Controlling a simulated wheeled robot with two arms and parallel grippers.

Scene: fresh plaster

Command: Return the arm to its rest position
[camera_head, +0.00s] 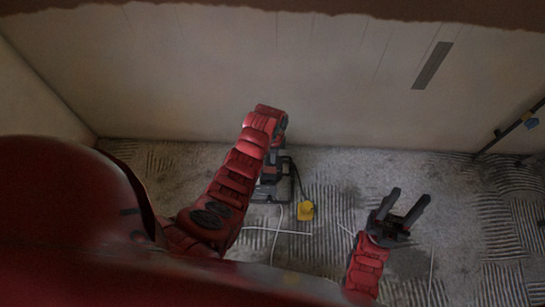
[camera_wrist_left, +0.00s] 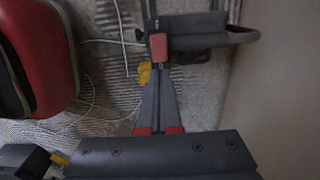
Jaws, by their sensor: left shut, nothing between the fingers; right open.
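My left arm (camera_head: 236,175) reaches in from the left in the head view and bends downward at its far end. Its gripper is mostly hidden there by the wrist. In the left wrist view the left gripper (camera_wrist_left: 157,72) is shut, its fingers together with nothing between them. It points toward a dark grey machine with a handle (camera_wrist_left: 200,42) on the floor; I cannot tell whether they touch. The machine (camera_head: 283,190) is partly visible below the arm in the head view. My right gripper (camera_head: 410,196) is open and empty over the floor at the right.
A yellow object (camera_head: 306,211) with a dark cable lies beside the machine. White cords (camera_head: 278,232) cross the ridged floor. A pale wall (camera_head: 200,70) stands behind, with a dark strip (camera_head: 432,66) on it. A dark stand (camera_head: 508,130) is at the far right.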

